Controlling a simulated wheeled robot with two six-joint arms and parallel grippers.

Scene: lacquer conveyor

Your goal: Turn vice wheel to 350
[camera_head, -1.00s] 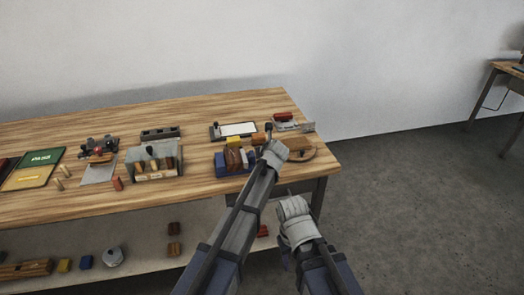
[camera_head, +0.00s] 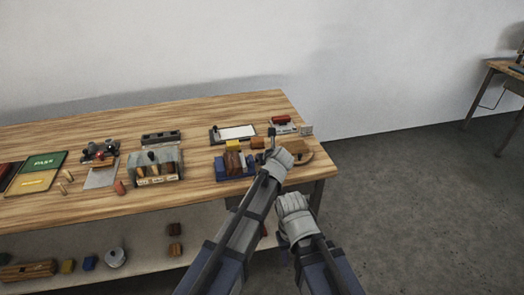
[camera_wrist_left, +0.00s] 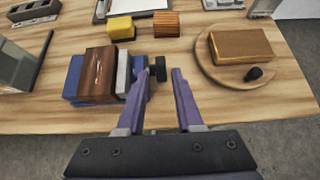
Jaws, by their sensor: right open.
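The vice (camera_wrist_left: 76,82) has a blue body, a grey jaw and a brown wooden block (camera_wrist_left: 98,72) in it. It stands near the table's front edge and also shows in the head view (camera_head: 222,168). Its dark wheel (camera_wrist_left: 159,62) is on its right side in the left wrist view. My left gripper (camera_wrist_left: 162,74) is open, with its fingertips close to the wheel. I cannot tell whether they touch it. No number on the wheel can be read. My right gripper (camera_head: 292,200) is open and empty, off the table's front edge.
A round wooden board (camera_wrist_left: 214,66) with a brown block (camera_wrist_left: 240,45) lies right of the vice. Yellow (camera_wrist_left: 120,27) and orange-brown (camera_wrist_left: 166,24) blocks lie behind it. A clear-sided box (camera_head: 155,170) stands to the left. A shelf (camera_head: 140,245) runs below the tabletop.

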